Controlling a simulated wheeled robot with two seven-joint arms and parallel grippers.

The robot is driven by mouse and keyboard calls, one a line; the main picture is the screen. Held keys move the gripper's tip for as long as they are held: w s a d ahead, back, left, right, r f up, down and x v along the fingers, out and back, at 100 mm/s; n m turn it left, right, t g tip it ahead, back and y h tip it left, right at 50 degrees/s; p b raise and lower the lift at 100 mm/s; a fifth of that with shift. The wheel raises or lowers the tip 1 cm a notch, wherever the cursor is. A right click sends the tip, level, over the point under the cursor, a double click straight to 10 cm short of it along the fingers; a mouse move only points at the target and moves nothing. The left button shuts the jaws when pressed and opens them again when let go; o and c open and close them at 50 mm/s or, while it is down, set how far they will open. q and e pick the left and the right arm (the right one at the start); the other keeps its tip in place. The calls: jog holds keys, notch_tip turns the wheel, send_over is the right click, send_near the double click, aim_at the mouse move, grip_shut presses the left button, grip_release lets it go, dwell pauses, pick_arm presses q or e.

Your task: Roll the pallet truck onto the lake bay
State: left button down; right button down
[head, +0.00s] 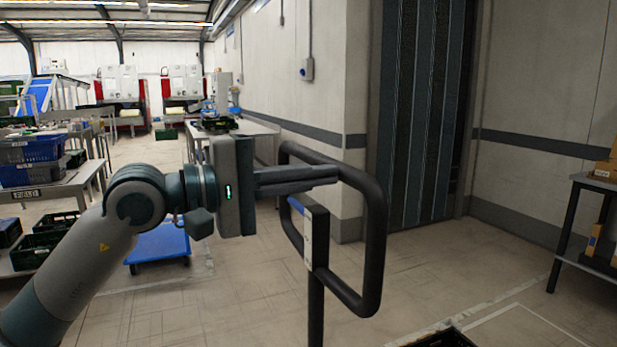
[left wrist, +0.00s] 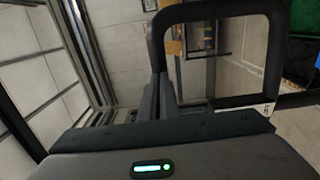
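The black loop handle (head: 375,245) stands upright on a dark post near the middle of the head view, with a pale label plate (head: 309,240) beside its loop. The truck body below is out of view. My left gripper (head: 325,176) reaches in from the left, its fingers crossing the loop's left bar. In the left wrist view the handle (left wrist: 275,50) rises beyond my fingers (left wrist: 160,95), which are close together at the bar; whether they grip it is hidden. My right gripper is out of view. I cannot make out which floor area is the lake bay.
A blue wheeled platform (head: 160,245) stands on the floor at left. Tables with blue crates (head: 32,150) are behind it. A dark-legged shelf (head: 568,235) with boxes stands at right. White lines (head: 530,292) mark the floor in front, near a black crate edge (head: 440,338).

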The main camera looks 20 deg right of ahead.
pick_arm(q)
jog(key=shift+d, duration=0.25)
jog(key=s+a+b, duration=0.1)
jog(key=a+b, duration=0.3)
jog(key=a, duration=0.5)
jog(key=shift+s+a, duration=0.15)
jog(key=shift+a, duration=0.25)
jog(key=shift+f, duration=0.15)
dwell(0.3)
